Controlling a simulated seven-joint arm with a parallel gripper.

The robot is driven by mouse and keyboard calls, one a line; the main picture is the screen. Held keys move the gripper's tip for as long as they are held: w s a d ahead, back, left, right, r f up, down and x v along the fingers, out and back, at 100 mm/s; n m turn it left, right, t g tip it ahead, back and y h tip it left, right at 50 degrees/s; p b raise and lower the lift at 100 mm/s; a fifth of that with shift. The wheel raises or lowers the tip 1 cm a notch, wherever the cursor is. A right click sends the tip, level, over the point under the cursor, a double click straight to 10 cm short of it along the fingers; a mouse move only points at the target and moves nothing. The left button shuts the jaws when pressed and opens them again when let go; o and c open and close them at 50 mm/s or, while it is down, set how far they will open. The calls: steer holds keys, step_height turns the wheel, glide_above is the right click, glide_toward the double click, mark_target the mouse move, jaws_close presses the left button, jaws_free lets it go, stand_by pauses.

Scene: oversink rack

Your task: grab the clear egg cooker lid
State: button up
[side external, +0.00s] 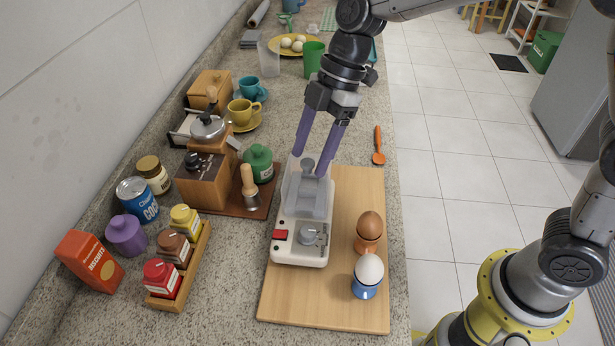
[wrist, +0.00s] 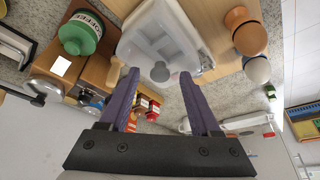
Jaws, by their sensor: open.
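The clear egg cooker lid (side external: 309,196) is a see-through box with a grey knob (side external: 308,165) on top. It sits on the far part of the white egg cooker base (side external: 300,252), which has a red switch at its near end. My gripper (side external: 314,156) is open and points down, its purple fingers over the lid. In the wrist view the lid (wrist: 158,32) fills the top middle, and its knob (wrist: 160,72) shows between the fingertips with a gap on each side. Whether the fingertips reach down to knob height is hard to tell.
The base stands on a wooden board (side external: 340,312) with a brown egg (side external: 371,224) and a white egg (side external: 369,269) in cups at right. A wooden coffee grinder (side external: 204,182) and green jar (side external: 259,163) stand close left. An orange spoon (side external: 378,147) lies beyond the board.

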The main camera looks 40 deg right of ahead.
steer(key=shift+f, duration=0.1)
jaws_close()
stand_by(1.4)
